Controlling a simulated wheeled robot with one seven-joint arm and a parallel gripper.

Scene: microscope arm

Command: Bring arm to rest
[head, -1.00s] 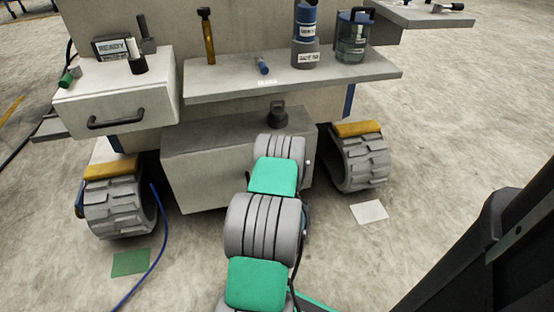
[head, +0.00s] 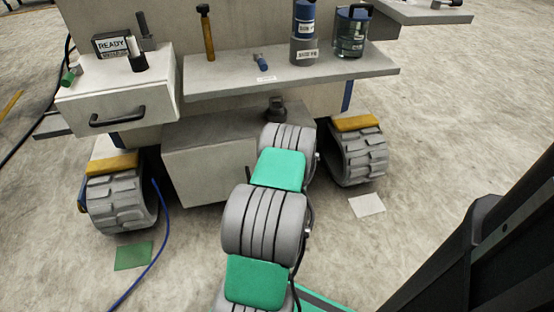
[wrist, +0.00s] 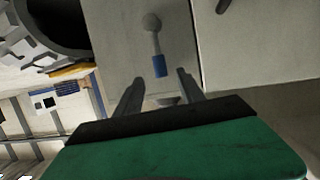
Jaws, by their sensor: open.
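In the wrist view my gripper (wrist: 158,78) is open, with its two dark fingers apart. Beyond and between the fingertips is a small arm-like part with a grey ball end, a thin grey stem and a blue section (wrist: 159,66), against a pale grey face. The fingers do not visibly touch it. In the head view my own arm reaches toward the low grey box (head: 190,170) and hides my gripper and this part. No microscope can be made out for certain.
A shelf (head: 330,78) above holds a blue-topped container (head: 304,30), a clear jar (head: 353,35) and a small blue item (head: 262,62). A drawer (head: 110,100) with a READY display (head: 113,44) is at left. Tracked wheels (head: 358,158) flank the box. A blue cable (head: 155,240) lies left.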

